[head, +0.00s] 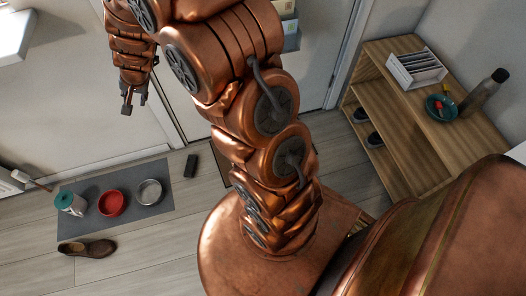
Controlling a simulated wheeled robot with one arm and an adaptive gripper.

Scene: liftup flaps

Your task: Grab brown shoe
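The brown shoe (87,248) lies on the wooden floor at the lower left, just below the front edge of a grey mat. My gripper (134,103) hangs at the upper left, above and to the right of the shoe and well apart from it. Its fingers point down and show a gap between them, with nothing held. My copper arm fills the middle of the view and hides part of the floor and door.
The grey mat (159,207) holds a white container with a teal lid (71,203), a red bowl (111,204) and a metal bowl (149,192). A dark object (190,166) lies beside it. A wooden shelf (412,130) stands at right. Floor around the shoe is clear.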

